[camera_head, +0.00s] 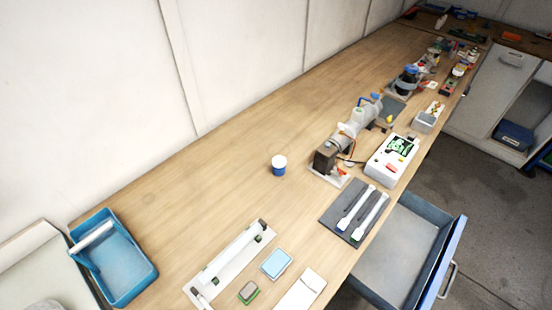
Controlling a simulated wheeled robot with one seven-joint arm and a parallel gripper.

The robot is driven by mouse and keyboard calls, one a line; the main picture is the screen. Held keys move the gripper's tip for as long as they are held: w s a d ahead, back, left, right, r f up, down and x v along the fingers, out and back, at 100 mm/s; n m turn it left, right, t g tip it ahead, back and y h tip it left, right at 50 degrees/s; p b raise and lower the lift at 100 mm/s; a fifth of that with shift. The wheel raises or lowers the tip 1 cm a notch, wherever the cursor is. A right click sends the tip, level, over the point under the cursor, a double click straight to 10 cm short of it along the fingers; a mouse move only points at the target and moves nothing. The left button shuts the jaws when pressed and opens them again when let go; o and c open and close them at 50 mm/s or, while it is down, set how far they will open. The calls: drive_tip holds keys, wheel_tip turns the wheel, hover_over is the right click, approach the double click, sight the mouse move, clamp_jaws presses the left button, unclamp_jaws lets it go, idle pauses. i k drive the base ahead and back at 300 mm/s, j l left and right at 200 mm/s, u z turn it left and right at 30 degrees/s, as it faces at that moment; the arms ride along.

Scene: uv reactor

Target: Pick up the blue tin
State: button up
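Two small blue things on the wooden bench could be the blue tin; I cannot tell which. One is a flat, light blue rectangular tin (276,263) with rounded corners, lying near the front edge. The other is a small upright round blue container (279,171) with a white top, standing alone mid-bench. Nothing covers either one. My gripper is not in view.
A blue tray (142,279) holding a white roll sits at the left. A white lamp fixture (230,262), a small green-edged block (248,292) and a white slab (300,292) surround the flat tin. An open drawer (440,262) juts out at right.

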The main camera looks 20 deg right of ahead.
sight(278, 163)
drive_tip(key=i+l+u, duration=0.4)
drive_tip(key=l, duration=0.2)
drive_tip(key=i+l+u, duration=0.15)
drive_tip(key=l, duration=0.2)
drive_tip(key=i+l+u, duration=0.2)
drive_tip(key=l, duration=0.15)
drive_tip(key=l+u, duration=0.2)
drive_tip(key=l, duration=0.15)
